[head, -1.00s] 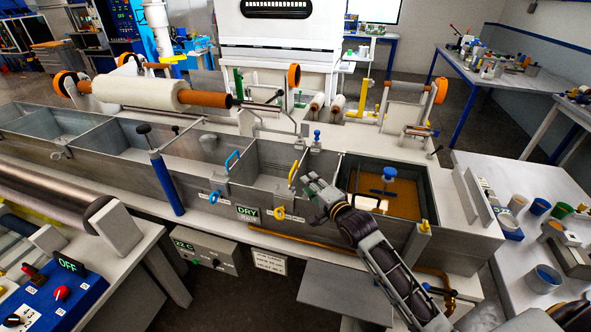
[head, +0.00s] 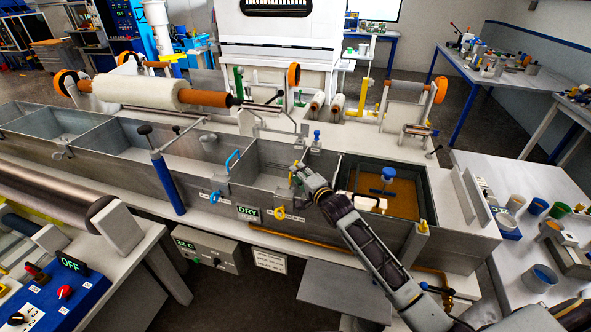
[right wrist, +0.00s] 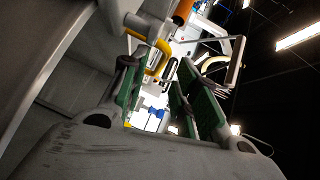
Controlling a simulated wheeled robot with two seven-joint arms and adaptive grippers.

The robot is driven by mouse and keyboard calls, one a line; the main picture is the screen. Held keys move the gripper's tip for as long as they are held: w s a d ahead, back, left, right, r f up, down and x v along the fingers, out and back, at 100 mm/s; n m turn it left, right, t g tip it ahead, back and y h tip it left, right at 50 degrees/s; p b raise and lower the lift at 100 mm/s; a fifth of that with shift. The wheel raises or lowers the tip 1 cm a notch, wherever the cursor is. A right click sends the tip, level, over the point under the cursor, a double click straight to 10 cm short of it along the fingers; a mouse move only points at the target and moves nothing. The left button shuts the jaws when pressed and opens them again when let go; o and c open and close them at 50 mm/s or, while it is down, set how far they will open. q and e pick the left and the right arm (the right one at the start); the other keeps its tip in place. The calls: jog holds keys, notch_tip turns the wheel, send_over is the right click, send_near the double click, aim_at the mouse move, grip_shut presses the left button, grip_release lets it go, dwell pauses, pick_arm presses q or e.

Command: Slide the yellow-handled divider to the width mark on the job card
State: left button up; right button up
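The yellow-handled divider's handle (head: 292,174) stands at the tank's middle, left of the amber bath, and is partly hidden by my right gripper (head: 301,172). A yellow round knob (head: 279,212) is on the tank front below it. In the right wrist view the yellow handle (right wrist: 163,58) is just ahead of the fingertips. My right gripper (right wrist: 155,78) has its green-padded fingers apart, with no visible hold on the handle. A white printed card (head: 269,262) hangs below the tank front; its text is too small to read, and I cannot tell if it is the job card. My left gripper is out of view.
A blue-handled divider (head: 232,161) stands to the left. A blue post (head: 166,183) stands before the tank. A roller (head: 140,92) is behind it.

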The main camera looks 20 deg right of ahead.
jog(key=shift+x, duration=1.7)
grip_shut()
